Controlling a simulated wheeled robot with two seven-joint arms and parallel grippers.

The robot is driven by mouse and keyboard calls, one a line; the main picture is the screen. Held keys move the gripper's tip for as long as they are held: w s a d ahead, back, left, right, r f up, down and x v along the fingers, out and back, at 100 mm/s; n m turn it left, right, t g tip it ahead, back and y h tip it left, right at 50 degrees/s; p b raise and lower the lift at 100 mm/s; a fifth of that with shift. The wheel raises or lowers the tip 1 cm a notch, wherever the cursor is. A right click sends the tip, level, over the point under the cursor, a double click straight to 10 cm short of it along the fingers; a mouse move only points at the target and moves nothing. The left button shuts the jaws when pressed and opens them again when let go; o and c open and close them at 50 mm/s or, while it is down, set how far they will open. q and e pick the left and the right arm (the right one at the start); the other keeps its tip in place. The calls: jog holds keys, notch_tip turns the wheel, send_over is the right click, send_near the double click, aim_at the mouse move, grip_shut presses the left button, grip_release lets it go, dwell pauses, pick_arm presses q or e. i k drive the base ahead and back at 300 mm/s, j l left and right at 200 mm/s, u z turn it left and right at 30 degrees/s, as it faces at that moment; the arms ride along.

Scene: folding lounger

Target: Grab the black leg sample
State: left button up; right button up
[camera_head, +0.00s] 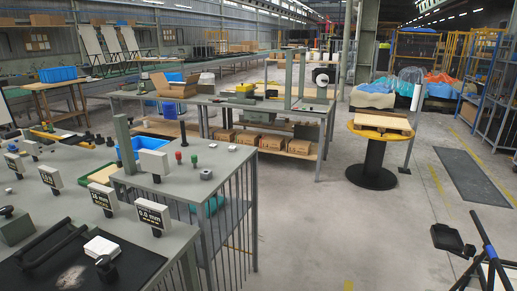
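Neither of my grippers is in view. I cannot tell for certain which thing is the black leg sample. A long black bent bar (48,246) lies on a black mat (125,238) on the near left grey table (185,240). A white block (101,247) and a round black knob (106,268) sit at the right of the mat. Several small dark parts (80,140) lie farther back on the left table, too small to make out.
White label signs (153,214) stand upright along the left table. A round yellow-rimmed table (381,126) stands on the right. A dark folding frame (490,255) is at lower right. The middle floor (320,230) is clear.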

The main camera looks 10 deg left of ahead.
aim_at(184, 143)
jog(key=i+l+u, duration=0.15)
jog(key=i+u, duration=0.25)
jog(key=i+l+u, duration=0.6)
jog(key=i+u, duration=0.15)
jog(key=i+l+u, duration=0.35)
jog(key=i+l+z, duration=0.2)
jog(key=l, duration=0.25)
jog(key=l+z, duration=0.25)
jog(key=l, duration=0.2)
jog(key=i+l+z, duration=0.2)
jog(key=l, duration=0.2)
jog(key=i+l+z, duration=1.15)
jog(key=i+u, duration=0.3)
jog(key=i, duration=0.25)
jog(key=i+l+u, duration=0.1)
jog(key=i+u, duration=0.2)
jog(key=i, duration=0.3)
jog(key=i+j+u, duration=0.25)
jog(key=u, duration=0.25)
jog(key=i+j+u, duration=0.1)
jog(key=i+u, duration=0.25)
jog(key=u, duration=0.15)
jog(key=i+u, duration=0.35)
jog(key=u, duration=0.15)
jog(key=i+l+u, duration=0.15)
jog(key=i+u, duration=0.2)
jog(key=u, duration=0.15)
jog(key=i+l+u, duration=0.25)
jog(key=u, duration=0.25)
